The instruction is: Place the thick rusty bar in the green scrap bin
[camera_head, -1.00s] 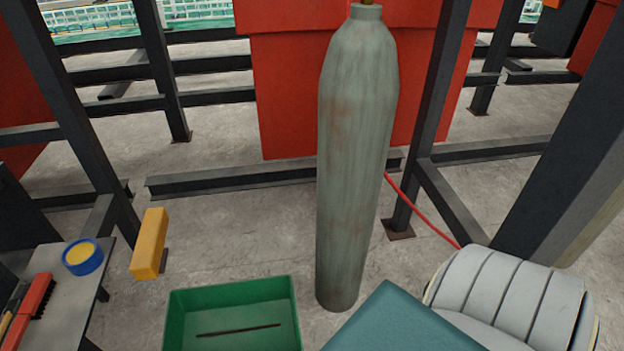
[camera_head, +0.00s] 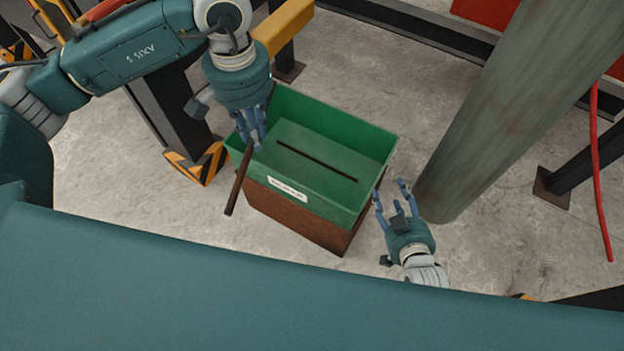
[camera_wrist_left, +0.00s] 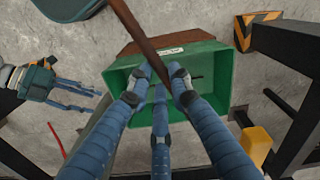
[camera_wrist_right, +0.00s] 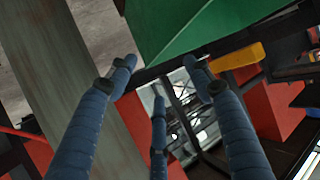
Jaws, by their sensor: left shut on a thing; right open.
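The thick rusty bar (camera_head: 238,182) is held in my left gripper (camera_head: 256,143), which is shut on it at the bin's left end. The bar slants down and hangs outside the bin's near left side in the head view. In the left wrist view the bar (camera_wrist_left: 140,35) runs between the fingers (camera_wrist_left: 160,84), across the bin's rim in the picture. The green scrap bin (camera_head: 350,189) stands on a brown base, with a white label on its front. A thin dark bar (camera_head: 315,160) lies on its floor. My right gripper (camera_head: 397,200) is open and empty beside the bin's right corner.
A grey-green cylinder (camera_head: 500,110) stands right of the bin, close to my right gripper. A dark post (camera_head: 175,115) with a striped foot is left of the bin. A yellow block (camera_head: 285,27) is behind it. A red hose (camera_head: 600,175) hangs at right.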

